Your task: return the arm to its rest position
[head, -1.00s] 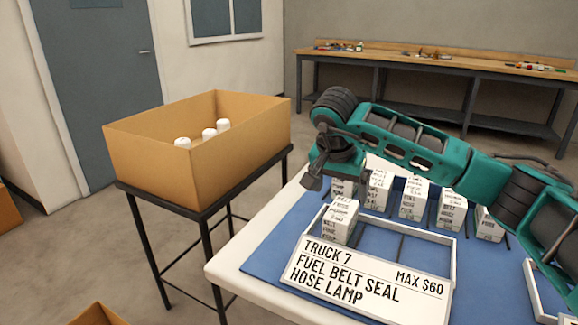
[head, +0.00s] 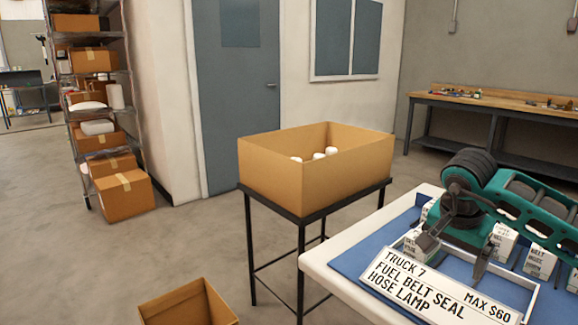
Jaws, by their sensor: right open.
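My right arm comes in from the right over the white table (head: 325,262) with its blue mat (head: 352,262). My right gripper (head: 452,262) is open and hangs above the tray (head: 520,298) labelled "TRUCK 7, FUEL BELT SEAL HOSE LAMP, MAX $60". A white printed box (head: 503,240) stands just right of the gripper, and part of another shows behind it. I cannot tell whether the fingers touch anything. My left gripper is not in view.
An open carton (head: 188,305) is on the floor. Shelving (head: 95,100) stands at left, a workbench (head: 500,104) at the back right. Floor between is clear.

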